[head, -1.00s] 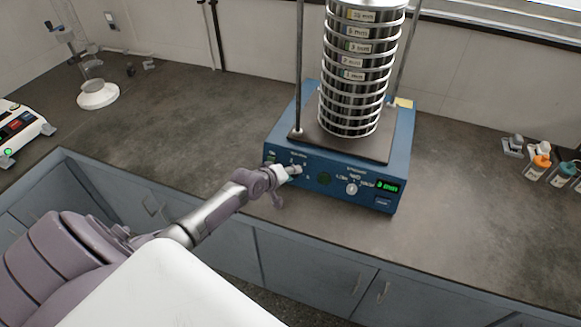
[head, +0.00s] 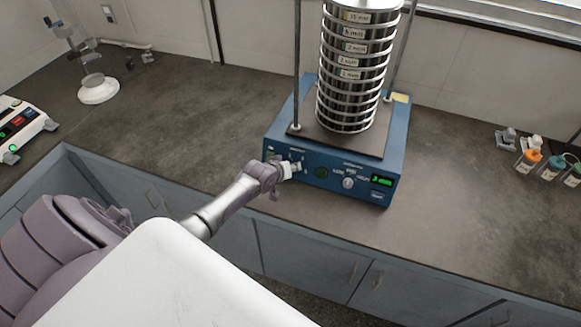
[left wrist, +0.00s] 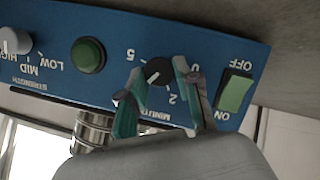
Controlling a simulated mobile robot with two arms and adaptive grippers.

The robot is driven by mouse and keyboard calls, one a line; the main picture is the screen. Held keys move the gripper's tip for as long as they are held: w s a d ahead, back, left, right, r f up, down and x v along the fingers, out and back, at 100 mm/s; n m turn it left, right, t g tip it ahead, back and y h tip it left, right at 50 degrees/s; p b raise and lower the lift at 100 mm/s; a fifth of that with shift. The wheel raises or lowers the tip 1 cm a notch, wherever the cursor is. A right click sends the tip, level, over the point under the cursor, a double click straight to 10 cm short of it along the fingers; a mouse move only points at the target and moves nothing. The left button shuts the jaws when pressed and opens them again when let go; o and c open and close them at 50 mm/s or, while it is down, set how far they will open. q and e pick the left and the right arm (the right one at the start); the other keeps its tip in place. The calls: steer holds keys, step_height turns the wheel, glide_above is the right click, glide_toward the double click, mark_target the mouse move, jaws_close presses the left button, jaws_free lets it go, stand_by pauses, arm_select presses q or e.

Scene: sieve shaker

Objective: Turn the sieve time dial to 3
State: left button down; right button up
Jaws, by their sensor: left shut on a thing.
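The blue sieve shaker (head: 333,188) stands on the counter, its control panel facing me. My left gripper (head: 291,169) reaches its panel's left part and hides the time dial in the head view. In the left wrist view, upside down, the gripper (left wrist: 160,92) is shut on the black time dial (left wrist: 159,70), one teal finger on each side. The dial's white mark points lower left, between the printed 2 and 5. The green display (head: 381,181) seems to read 3 min. My right gripper is not in view.
A green button (left wrist: 88,54) and a strength knob (left wrist: 15,41) sit beside the dial, with a green on/off switch (left wrist: 235,92) on the other side. The sieve stack (head: 352,75) stands on top. Bottles (head: 527,161) are at the right.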

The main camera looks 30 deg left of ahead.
arm_select(q)
steer(key=shift+f, duration=0.1)
steer(key=c, duration=0.8)
jaws_free()
steer(key=shift+s, duration=0.1)
steer(key=v, duration=1.2)
